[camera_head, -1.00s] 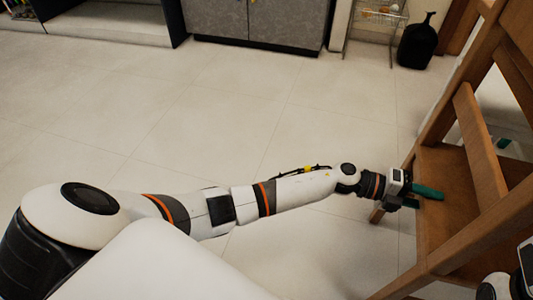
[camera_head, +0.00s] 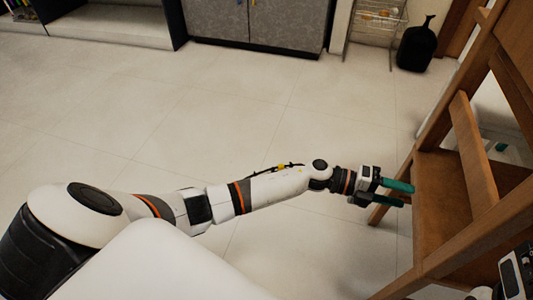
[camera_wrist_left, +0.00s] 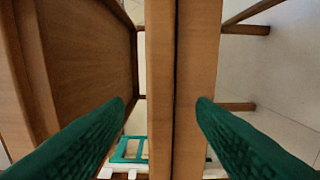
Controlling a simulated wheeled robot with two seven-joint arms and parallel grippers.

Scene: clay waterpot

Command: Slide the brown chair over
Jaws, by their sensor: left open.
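The brown wooden chair (camera_head: 428,240) stands at the right edge of the head view, its back and part of its seat cut off or hidden. My left gripper (camera_head: 407,195) is open and empty at the chair's near left side, its green fingertips over the seat's edge. In the left wrist view, the green fingers (camera_wrist_left: 160,105) are spread wide, with the chair's wooden uprights (camera_wrist_left: 195,60) showing between them. I cannot tell whether they touch. My right gripper's housing (camera_head: 515,272) shows at the lower right corner; its fingers are not visible.
The tiled floor (camera_head: 200,120) left of the chair is clear. A black vase (camera_head: 415,48) and a wire rack (camera_head: 375,25) stand at the back right. A grey cabinet (camera_head: 265,25) lines the back. A green-framed item (camera_wrist_left: 130,150) shows beyond the chair.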

